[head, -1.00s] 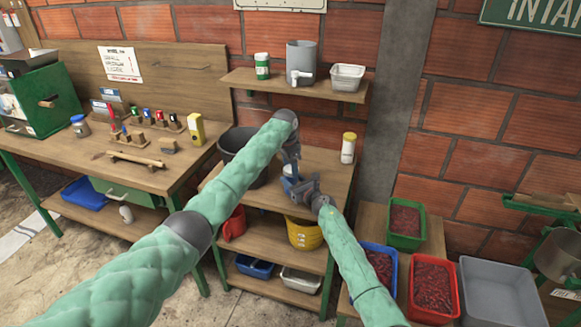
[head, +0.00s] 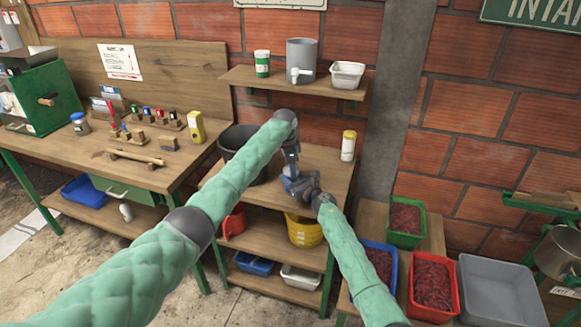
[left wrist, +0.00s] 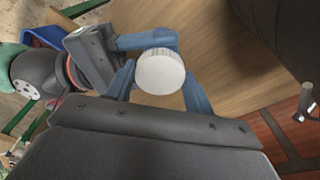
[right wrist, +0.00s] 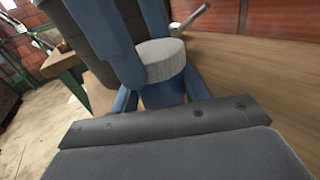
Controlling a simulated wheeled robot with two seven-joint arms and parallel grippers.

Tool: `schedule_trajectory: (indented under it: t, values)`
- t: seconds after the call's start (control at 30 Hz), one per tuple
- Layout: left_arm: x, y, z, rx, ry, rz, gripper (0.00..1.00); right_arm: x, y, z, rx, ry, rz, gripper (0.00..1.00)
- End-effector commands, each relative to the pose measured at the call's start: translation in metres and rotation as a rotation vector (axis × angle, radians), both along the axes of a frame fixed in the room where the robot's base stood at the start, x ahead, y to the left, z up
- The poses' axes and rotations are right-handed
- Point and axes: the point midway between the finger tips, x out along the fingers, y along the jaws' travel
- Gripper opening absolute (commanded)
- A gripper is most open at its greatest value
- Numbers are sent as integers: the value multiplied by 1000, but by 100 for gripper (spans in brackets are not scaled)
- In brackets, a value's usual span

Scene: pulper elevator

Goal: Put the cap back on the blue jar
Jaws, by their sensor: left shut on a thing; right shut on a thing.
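The blue jar (right wrist: 163,94) stands between the fingers of my right gripper (right wrist: 160,100), which is shut on it. The pale round cap (right wrist: 162,60) sits at the jar's mouth in the right wrist view; I cannot tell whether it is seated. My left gripper (left wrist: 160,85) is shut on the cap (left wrist: 160,70), which is seen from above in the left wrist view and hides the jar below. In the head view, my left gripper (head: 291,155) comes from above and my right gripper (head: 300,184) from the front right; they largely hide jar and cap.
A dark bucket (head: 238,145) stands left of the grippers on the wooden stand (head: 325,165). A yellow-lidded container (head: 348,146) stands to the right. The shelf (head: 290,83) above carries a grey dispenser (head: 301,58). A blue-lidded jar (head: 80,123) is on the left bench.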

Motion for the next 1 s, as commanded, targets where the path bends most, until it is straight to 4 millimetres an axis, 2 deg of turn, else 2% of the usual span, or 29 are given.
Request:
schedule_trajectory:
  t: [1.0]
  values:
    - [5, 0, 0, 0, 2, -1398, 32, -1, 0, -1, -1, 1, 0, 0]
